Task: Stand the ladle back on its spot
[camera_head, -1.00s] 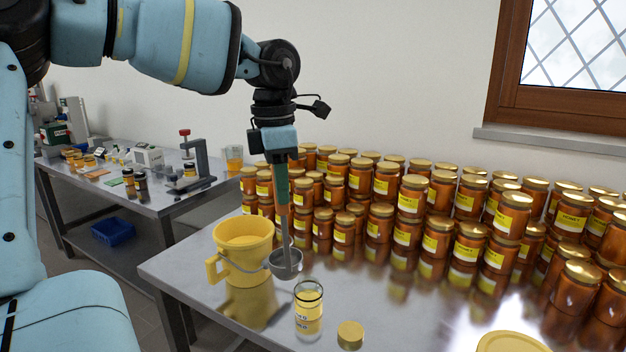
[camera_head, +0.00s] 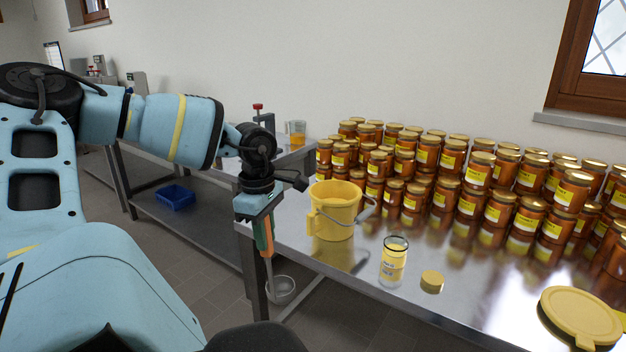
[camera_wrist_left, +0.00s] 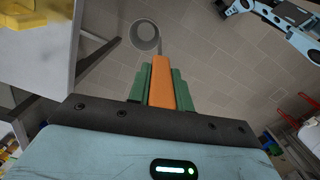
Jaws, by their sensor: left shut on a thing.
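My left gripper (camera_head: 264,236) is shut on the orange handle of the ladle (camera_head: 281,288). The ladle hangs bowl down in front of the table's left end, over the floor. In the left wrist view the orange handle sits between the green fingers (camera_wrist_left: 163,88), and the round grey bowl (camera_wrist_left: 145,36) is beyond them. A yellow bucket (camera_head: 334,212) with a wire handle stands on the steel table near its left end. The ladle's spot cannot be made out. My right gripper is not in view.
On the steel table (camera_head: 345,262) are an open glass jar (camera_head: 393,262), a gold lid (camera_head: 432,281) and a large yellow lid (camera_head: 580,318). Rows of filled honey jars (camera_head: 480,175) stand along the back. A blue crate (camera_head: 175,197) sits on a lower shelf at left.

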